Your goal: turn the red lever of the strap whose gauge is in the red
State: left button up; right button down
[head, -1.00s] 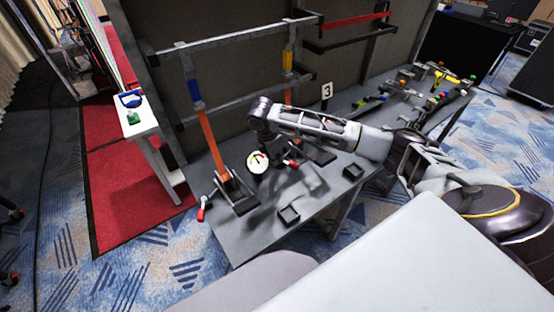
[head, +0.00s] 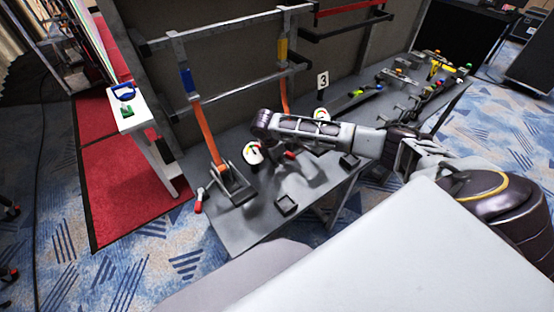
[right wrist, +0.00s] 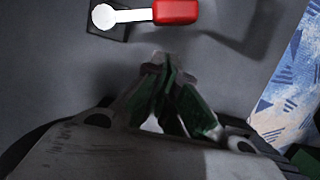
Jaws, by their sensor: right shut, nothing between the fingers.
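On the bench in the head view, an orange strap (head: 207,130) runs down to a dark ratchet (head: 232,184), with a red lever (head: 198,203) at its left. A round white gauge (head: 252,154) is right of it; its needle is too small to read. A second orange strap (head: 285,96) is partly behind my right arm, near another red lever (head: 289,155) and a white gauge (head: 322,115). My right gripper (right wrist: 168,72) is shut and empty. In the right wrist view, a red lever grip (right wrist: 175,11) on a white arm lies just beyond its fingertips, apart. My left gripper is out of view.
The grey bench (head: 240,229) carries small dark square trays (head: 286,205). A number 3 sign (head: 322,84) and several clamps (head: 400,90) are behind my right arm. Metal rails (head: 235,84) stand at the back. A white side table (head: 133,122) is at left.

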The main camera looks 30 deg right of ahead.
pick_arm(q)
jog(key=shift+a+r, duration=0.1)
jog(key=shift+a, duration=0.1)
pick_arm(e)
jog(key=shift+s+d+r+n+p, duration=0.15)
jog(key=shift+d+n+p, duration=0.15)
jog(key=shift+p, duration=0.4)
jog(key=shift+s+d+n+t+p, duration=0.15)
jog(key=shift+d+n+t+p, duration=0.2)
jog(key=shift+n+p, duration=0.55)
jog(key=shift+s+d+p, duration=0.15)
jog(key=shift+d+p, duration=0.35)
jog(key=shift+p, duration=0.7)
jog(key=shift+d+p, duration=0.2)
jog(key=shift+p, duration=0.15)
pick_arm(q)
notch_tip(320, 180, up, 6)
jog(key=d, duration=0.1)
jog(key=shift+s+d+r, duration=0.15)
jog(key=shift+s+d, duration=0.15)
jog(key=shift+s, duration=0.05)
pick_arm(e)
jog(key=shift+d, duration=0.1)
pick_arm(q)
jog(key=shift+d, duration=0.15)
pick_arm(e)
jog(key=shift+a, duration=0.2)
